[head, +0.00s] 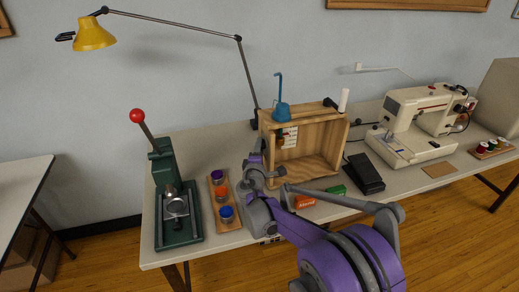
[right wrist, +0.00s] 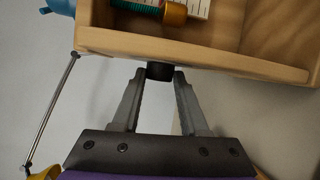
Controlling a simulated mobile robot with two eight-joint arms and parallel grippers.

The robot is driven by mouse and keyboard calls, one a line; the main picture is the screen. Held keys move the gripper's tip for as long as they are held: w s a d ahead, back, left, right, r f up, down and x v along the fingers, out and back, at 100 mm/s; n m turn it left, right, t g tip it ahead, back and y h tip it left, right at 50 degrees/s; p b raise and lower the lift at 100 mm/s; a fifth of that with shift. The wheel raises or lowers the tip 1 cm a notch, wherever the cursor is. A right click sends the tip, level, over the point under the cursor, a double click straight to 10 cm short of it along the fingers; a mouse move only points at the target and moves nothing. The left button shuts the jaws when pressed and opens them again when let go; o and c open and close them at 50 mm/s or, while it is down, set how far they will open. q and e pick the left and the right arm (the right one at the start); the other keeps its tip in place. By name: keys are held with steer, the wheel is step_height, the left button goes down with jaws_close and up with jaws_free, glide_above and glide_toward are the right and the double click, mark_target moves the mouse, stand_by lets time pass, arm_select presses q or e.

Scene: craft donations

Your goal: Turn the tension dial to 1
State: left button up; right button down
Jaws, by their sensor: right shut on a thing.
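The tension dial is a small black knob (right wrist: 160,71) on the outer left side of the open wooden box (head: 336,139). In the right wrist view my right gripper (right wrist: 159,80) has its two grey fingertips closed around this knob. In the head view the right gripper (head: 257,160) is beside the box's left wall, and the knob is hidden there. A white scale card (head: 289,137) hangs inside the box; the right wrist view shows part of it with a green coil (right wrist: 145,4) and a brass cylinder (right wrist: 174,13). I cannot read the dial's setting. My left gripper is out of view.
A green press (head: 170,195) and a wooden tray of coloured jars (head: 211,176) stand left of my arm. A black pedal (head: 364,174), orange (head: 304,201) and green (head: 335,190) small boxes, and a sewing machine (head: 415,125) are right. A yellow lamp (head: 93,34) overhangs.

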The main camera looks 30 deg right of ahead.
steer(key=shift+r, duration=0.1)
steer(key=shift+w+d+r+n+g+y+p, duration=0.1)
steer(key=shift+w+r+n+g+y+p, duration=0.45)
steer(key=shift+g+p, duration=1.3)
steer(key=shift+d+r+n+g+y+p, duration=0.15)
steer(key=shift+n+g+y+p, duration=0.5)
steer(key=shift+g+y+p, duration=1.1)
steer(key=shift+w+a+r+n+g+y+p, duration=0.15)
steer(key=shift+w+r+n+g+p, duration=0.35)
steer(key=shift+g+p, duration=1.4)
steer(key=shift+s+d+f+g+b, duration=0.1)
steer(key=shift+s+f+g+b, duration=0.15)
steer(key=shift+g+b, duration=0.45)
steer(key=shift+c, duration=2.2)
jaws_free()
steer(key=shift+r, duration=0.1)
